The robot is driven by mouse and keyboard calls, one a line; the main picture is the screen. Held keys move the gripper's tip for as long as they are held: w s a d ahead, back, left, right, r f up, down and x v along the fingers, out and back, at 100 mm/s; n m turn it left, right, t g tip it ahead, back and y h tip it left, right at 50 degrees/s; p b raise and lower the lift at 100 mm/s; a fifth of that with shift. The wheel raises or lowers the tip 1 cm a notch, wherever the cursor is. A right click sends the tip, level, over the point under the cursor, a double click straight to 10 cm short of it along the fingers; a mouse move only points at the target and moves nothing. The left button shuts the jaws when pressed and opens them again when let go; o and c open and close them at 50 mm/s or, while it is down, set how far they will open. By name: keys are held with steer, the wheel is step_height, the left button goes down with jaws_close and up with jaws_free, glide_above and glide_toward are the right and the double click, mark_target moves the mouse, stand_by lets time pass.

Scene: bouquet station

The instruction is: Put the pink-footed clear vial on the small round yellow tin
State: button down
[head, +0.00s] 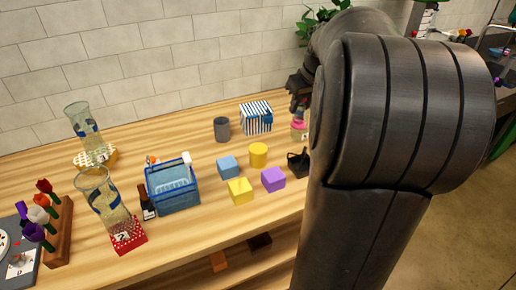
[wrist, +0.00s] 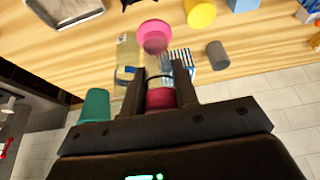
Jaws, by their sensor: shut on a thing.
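My gripper (wrist: 155,92) is shut on the clear vial (wrist: 153,70). Its wide pink foot (wrist: 154,36) points away from my palm, and a dark pink part sits between the fingers near the palm. In the head view my gripper (head: 298,103) is at the back right of the table, partly hidden by my arm, with the pink of the vial (head: 299,124) below it. The small round yellow tin (head: 258,155) stands on the table to the left of and nearer than my gripper. It also shows at the top of the wrist view (wrist: 200,12). Its top looks bare.
A blue cube (head: 228,167), yellow cube (head: 240,190) and purple cube (head: 273,179) surround the tin's near side. A grey cup (head: 222,129) and striped box (head: 256,118) stand behind it. A black basket (head: 298,163) is to its right. A clear bottle (wrist: 126,60) stands near the vial.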

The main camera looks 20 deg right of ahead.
steer(key=shift+s+a, duration=0.15)
steer(key=shift+a, duration=0.35)
steer(key=shift+a+f, duration=0.1)
steer(key=shift+a, duration=0.2)
glide_above(258, 148)
step_height(258, 148, down, 7)
steer(key=shift+f, duration=1.85)
steer(key=c, duration=1.1)
jaws_free()
steer(key=shift+f, duration=0.15)
